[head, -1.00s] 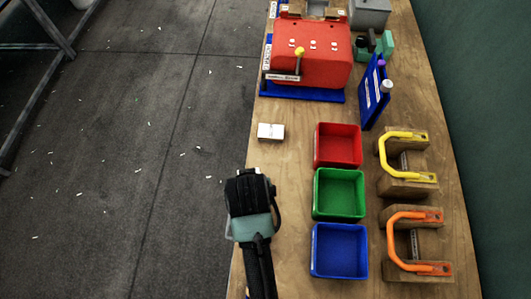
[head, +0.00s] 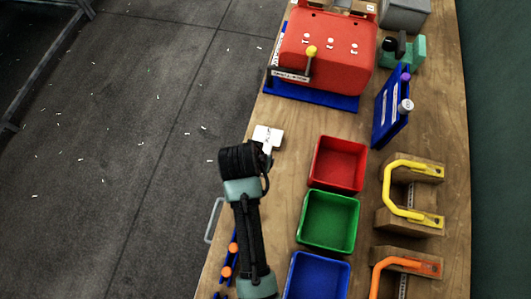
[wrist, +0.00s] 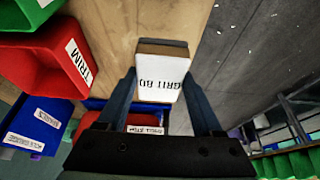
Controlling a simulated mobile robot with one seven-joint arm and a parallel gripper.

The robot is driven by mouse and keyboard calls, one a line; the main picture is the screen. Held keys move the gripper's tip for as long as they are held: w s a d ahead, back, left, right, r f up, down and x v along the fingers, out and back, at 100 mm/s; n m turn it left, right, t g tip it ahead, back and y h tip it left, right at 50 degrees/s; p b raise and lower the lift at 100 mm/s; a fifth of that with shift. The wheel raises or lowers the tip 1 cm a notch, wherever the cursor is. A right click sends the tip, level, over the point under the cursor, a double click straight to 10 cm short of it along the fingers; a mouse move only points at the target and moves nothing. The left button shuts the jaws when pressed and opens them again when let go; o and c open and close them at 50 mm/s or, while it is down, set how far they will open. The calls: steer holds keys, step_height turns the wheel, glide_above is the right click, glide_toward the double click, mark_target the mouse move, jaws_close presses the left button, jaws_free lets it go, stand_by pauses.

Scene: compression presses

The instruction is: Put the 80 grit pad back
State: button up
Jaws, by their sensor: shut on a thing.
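The 80 grit pad is a small block with a white face lettered "GRIT 80" and a brown edge. It shows in the wrist view (wrist: 160,78) between the two dark blue fingers of my gripper (wrist: 160,74). The gripper is shut on it by its two sides. In the head view the white pad (head: 268,134) is just beyond my gripper (head: 266,147), near the bench's left edge. My wrist hides part of the gripper there. I cannot tell whether the pad touches the bench top.
Red (head: 338,165), green (head: 328,220) and blue (head: 317,277) bins stand right of my arm. A red press (head: 328,55) and a blue upright holder (head: 390,108) stand farther back. Yellow (head: 392,185) and orange (head: 378,272) handled tools stand at right. Wooden bench lies bare around the pad.

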step_height(320, 180, down, 4)
steer(key=shift+s+a+r, duration=0.1)
steer(key=shift+s+a, duration=0.05)
steer(key=shift+f, duration=2.25)
steer(key=shift+f, duration=0.15)
steer(key=o, duration=1.3)
